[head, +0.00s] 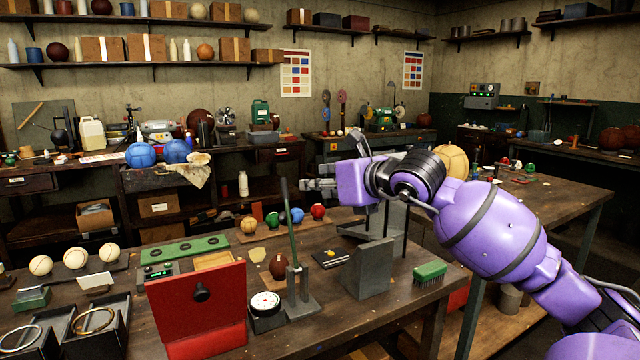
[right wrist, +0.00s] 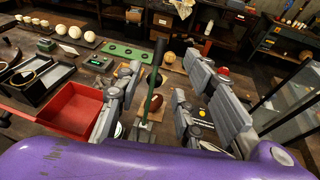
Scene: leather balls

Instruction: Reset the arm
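My right arm, purple with a dark wrist, reaches in from the right in the head view. My right gripper (head: 318,186) is held above the back of the workbench (head: 330,322). In the right wrist view the right gripper (right wrist: 162,65) has its fingers spread wide, with nothing held between them. A press with a long green lever (head: 291,225) stands below and in front of it, its lever upright; the lever (right wrist: 154,85) appears between the fingers in the wrist view, apart from them. My left gripper is not in view.
An open red box (head: 198,308), a dial gauge (head: 265,304), a grey angled stand (head: 371,268) and a green brush (head: 430,272) are on the bench. Small coloured balls lie behind, including a red one (head: 318,211). A tan ball (head: 451,160) shows behind my arm.

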